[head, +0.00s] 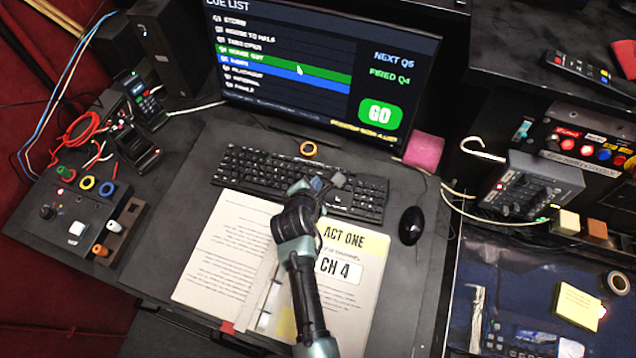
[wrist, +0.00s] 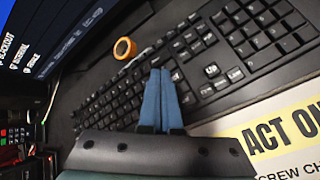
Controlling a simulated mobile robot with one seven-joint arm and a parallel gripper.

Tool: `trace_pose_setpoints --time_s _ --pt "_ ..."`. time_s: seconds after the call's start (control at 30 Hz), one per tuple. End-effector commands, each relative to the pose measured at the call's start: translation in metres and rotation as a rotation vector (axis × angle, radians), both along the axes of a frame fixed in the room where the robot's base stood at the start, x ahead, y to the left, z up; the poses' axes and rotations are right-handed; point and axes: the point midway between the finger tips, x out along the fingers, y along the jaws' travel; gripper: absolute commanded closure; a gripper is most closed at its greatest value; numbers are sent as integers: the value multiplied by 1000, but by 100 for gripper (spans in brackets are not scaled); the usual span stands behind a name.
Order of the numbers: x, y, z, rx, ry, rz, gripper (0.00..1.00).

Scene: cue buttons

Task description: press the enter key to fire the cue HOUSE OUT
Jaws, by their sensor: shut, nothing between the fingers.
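The black keyboard (head: 262,167) lies in front of the monitor; it also shows in the wrist view (wrist: 110,100). My gripper (head: 328,180) is over the right part of its main key block. In the wrist view, my gripper's blue fingers (wrist: 160,72) are together, empty, with their tips over the keys. I cannot tell whether they touch a key. The enter key is not clearly readable; the fingers cover some keys near there. The monitor (head: 320,65) shows a cue list with HOUSE OUT in a green row, a blue row below it, "NEXT Q5" and "FIRED Q4".
An open script binder (head: 225,260) lies in front of the keyboard, under my arm. A black mouse (head: 411,225) is to the right. An orange tape roll (head: 308,149) sits behind the keyboard, a pink sticky pad (head: 424,150) near the monitor. A control box (head: 75,215) stands left.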

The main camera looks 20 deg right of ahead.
Motion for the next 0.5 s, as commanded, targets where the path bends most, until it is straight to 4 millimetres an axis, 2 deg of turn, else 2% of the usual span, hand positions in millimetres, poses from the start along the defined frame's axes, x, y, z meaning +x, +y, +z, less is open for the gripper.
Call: trace_pose_setpoints --time_s 0.03,0.5 --pt "0 0 5 0 0 0 100" --pt "0 0 10 0 -1 1 100"
